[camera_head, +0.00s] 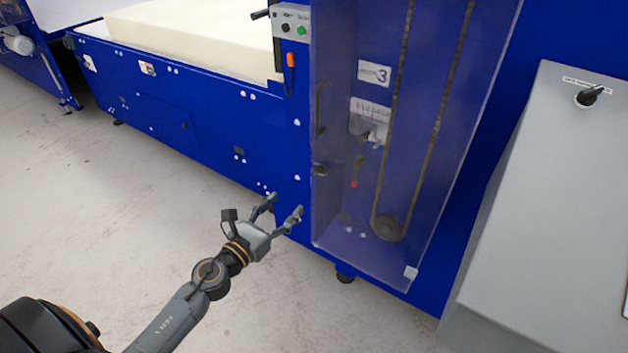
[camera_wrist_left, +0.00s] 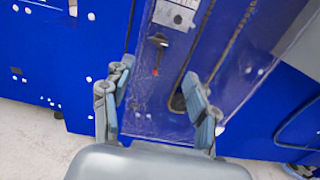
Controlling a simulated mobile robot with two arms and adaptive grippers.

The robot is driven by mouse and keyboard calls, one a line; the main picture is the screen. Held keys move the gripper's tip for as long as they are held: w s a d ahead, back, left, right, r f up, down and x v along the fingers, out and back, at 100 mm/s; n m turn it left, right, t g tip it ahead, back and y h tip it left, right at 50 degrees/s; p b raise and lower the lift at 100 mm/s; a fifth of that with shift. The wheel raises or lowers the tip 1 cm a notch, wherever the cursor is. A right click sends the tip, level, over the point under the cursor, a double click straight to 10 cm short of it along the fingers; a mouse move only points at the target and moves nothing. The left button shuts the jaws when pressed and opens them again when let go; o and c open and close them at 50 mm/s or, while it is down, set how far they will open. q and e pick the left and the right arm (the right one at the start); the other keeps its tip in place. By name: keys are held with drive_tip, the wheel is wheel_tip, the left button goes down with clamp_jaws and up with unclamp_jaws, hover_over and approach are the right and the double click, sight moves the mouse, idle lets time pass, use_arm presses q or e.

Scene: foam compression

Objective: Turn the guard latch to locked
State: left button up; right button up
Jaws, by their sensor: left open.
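The clear guard (camera_head: 335,215) covers the chain drive at the end of the blue machine. A small dark knob, which looks like the guard latch (camera_head: 320,170), sits on the guard's left edge, below a dark handle (camera_head: 321,108). I cannot read its turn position. My left gripper (camera_head: 286,203) is open and empty, below and left of the knob, with its fingers pointing toward the machine. In the left wrist view the open fingers (camera_wrist_left: 158,68) frame the lower guard, and the knob cannot be made out there. My right gripper is not in view.
A red-tipped lever (camera_head: 355,170) shows through the guard; it also shows in the left wrist view (camera_wrist_left: 156,55). A grey console (camera_head: 540,210) with a black switch (camera_head: 590,96) stands at right. A foam block (camera_head: 200,28) lies on the machine. The floor at left is clear.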

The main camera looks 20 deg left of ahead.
sight(318, 172)
use_arm(q)
drive_tip(key=w, duration=0.4)
drive_tip(key=w+d+p, duration=0.1)
drive_tip(key=w, duration=0.4)
drive_tip(key=w+d, duration=0.1)
drive_tip(key=w, duration=0.3)
drive_tip(key=shift+w, duration=0.15)
drive_tip(key=shift+c, duration=0.4)
drive_tip(key=c, duration=1.1)
